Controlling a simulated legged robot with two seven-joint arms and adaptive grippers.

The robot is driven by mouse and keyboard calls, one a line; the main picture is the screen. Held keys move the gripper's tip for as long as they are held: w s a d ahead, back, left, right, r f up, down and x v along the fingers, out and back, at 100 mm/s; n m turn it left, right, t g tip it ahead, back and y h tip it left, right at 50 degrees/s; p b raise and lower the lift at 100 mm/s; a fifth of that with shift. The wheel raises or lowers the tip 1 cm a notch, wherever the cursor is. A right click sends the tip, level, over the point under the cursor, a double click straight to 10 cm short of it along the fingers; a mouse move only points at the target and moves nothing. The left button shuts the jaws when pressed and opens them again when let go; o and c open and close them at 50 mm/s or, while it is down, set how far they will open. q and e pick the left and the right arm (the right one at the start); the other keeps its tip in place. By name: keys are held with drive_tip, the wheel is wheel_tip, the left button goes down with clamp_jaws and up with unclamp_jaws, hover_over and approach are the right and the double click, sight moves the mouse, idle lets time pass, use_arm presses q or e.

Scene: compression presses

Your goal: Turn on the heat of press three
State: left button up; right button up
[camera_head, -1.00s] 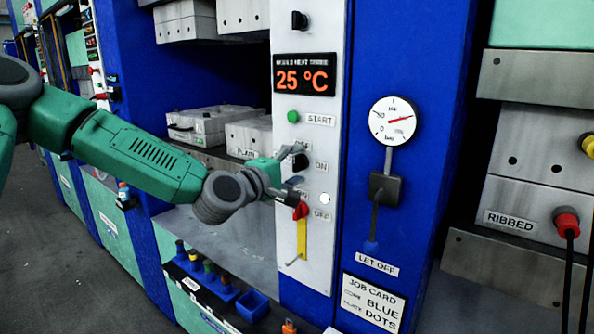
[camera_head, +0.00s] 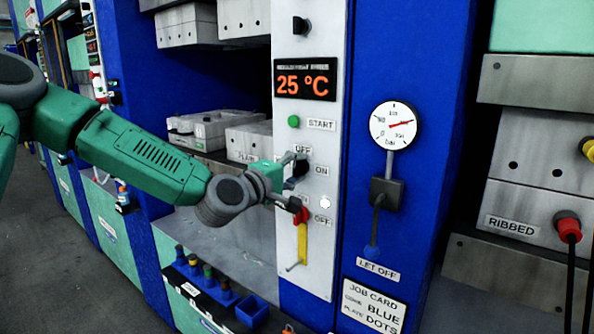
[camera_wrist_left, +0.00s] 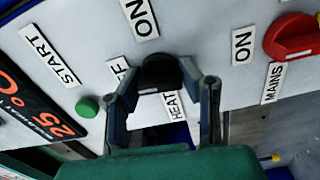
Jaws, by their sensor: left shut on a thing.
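The heat knob is a black rotary knob (camera_wrist_left: 160,72) on the white control panel (camera_head: 310,130). In the left wrist view it sits between the words ON, a partly covered OFF and HEAT. My left gripper (camera_head: 297,180) is at the panel, with one finger on each side of the knob, shut on it. The two fingers also show in the left wrist view (camera_wrist_left: 163,95). In the head view the fingers partly hide the knob, and its exact pointing is hard to read. The display (camera_head: 305,80) above reads 25 °C. My right gripper is not in view.
Below the knob is the red mains switch (camera_wrist_left: 294,38) with a yellow bar beneath. A green START button (camera_head: 293,121) is above. A pressure gauge (camera_head: 394,125) and let-off lever (camera_head: 376,220) are to the right. Moulds (camera_head: 200,128) sit in the press opening left.

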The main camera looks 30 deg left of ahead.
use_arm(q)
drive_tip(key=m, duration=0.2)
drive_tip(key=m+b, duration=0.1)
drive_tip(key=m, duration=0.1)
drive_tip(key=shift+s+f, duration=0.1)
drive_tip(key=shift+f, duration=0.25)
drive_tip(key=m+b, duration=0.1)
drive_tip(key=m, duration=0.3)
drive_tip(key=shift+f+m, duration=0.1)
drive_tip(key=shift+m, duration=0.3)
drive_tip(key=m+b, duration=0.1)
drive_tip(key=m, duration=0.3)
drive_tip(key=shift+b, duration=0.35)
drive_tip(key=shift+m+b, duration=0.65)
drive_tip(key=shift+m, duration=1.25)
drive_tip(key=o, duration=1.2)
drive_tip(key=shift+c, duration=0.2)
drive_tip(key=shift+a+r, duration=0.1)
drive_tip(key=shift+r, duration=0.1)
